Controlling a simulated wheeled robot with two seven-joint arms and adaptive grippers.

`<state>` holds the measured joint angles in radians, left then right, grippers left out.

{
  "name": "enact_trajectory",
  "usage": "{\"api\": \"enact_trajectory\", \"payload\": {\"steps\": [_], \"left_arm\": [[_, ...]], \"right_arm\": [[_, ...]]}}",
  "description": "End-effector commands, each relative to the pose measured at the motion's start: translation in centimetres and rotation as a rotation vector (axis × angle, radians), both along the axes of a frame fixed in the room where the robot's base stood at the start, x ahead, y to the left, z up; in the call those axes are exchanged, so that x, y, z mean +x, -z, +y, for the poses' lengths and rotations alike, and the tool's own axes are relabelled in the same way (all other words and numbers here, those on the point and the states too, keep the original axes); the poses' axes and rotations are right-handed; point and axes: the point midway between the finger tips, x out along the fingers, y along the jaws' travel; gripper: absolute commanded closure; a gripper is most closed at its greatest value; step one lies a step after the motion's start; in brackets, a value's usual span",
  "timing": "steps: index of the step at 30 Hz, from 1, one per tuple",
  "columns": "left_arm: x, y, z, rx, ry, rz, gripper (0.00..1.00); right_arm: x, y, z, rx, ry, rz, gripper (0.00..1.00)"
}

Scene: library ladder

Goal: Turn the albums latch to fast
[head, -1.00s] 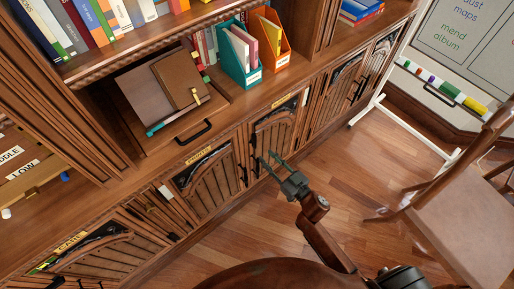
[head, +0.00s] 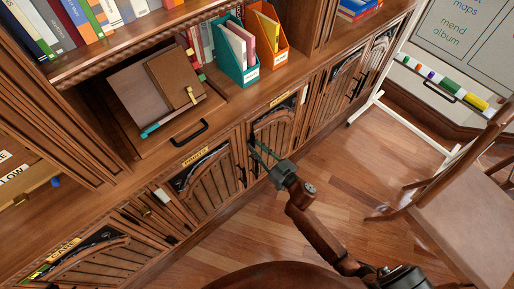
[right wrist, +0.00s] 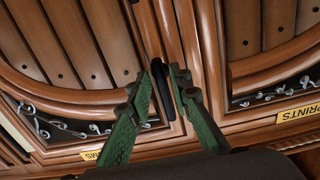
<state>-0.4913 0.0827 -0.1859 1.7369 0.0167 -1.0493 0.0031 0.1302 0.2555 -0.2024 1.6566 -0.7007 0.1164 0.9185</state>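The albums door (head: 272,135) is the low cabinet door under a yellow label (head: 279,98), right of the prints door (head: 208,188). In the right wrist view the albums label (right wrist: 91,155) is upside down and partly covered. A black upright bar (right wrist: 154,112), a latch or handle on the albums door's edge, shows between my right gripper's green fingers (right wrist: 166,72). In the head view my right gripper (head: 256,150) is at this edge. The fingers are apart, with wood visible between them; contact with the bar cannot be told. My left gripper is not in view.
A pulled-out drawer (head: 174,142) with a black handle juts above the prints door. A chair (head: 465,205) and a whiteboard stand (head: 410,125) are at the right. Teal (head: 238,55) and orange (head: 268,45) file boxes stand on the ledge. Wooden floor between is clear.

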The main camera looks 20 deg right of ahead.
Motion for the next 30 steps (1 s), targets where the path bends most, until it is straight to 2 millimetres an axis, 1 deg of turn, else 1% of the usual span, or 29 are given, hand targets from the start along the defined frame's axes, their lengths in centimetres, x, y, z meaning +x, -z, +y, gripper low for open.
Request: {"api": "enact_trajectory", "payload": {"steps": [1, 7, 18, 24, 25, 27, 30], "left_arm": [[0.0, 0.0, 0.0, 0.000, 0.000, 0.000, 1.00], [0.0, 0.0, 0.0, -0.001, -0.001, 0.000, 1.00], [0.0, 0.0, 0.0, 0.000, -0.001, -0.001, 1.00], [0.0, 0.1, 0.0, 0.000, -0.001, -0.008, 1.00], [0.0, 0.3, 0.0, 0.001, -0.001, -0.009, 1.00], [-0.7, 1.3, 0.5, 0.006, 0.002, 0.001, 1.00], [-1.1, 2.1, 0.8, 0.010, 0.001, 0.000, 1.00]], "right_arm": [[0.0, 0.0, 0.0, 0.000, 0.000, 0.000, 0.86], [0.0, 0.0, 0.0, 0.000, 0.000, 0.000, 1.00], [0.0, 0.0, 0.0, -0.006, 0.001, -0.001, 1.00], [0.0, -0.1, -0.1, -0.055, 0.001, -0.020, 1.00], [0.0, -0.1, -0.1, -0.068, 0.002, -0.025, 1.00], [0.0, -0.1, -0.1, -0.105, 0.002, -0.038, 1.00], [0.0, -0.2, -0.1, -0.172, 0.002, -0.063, 1.00]]}}
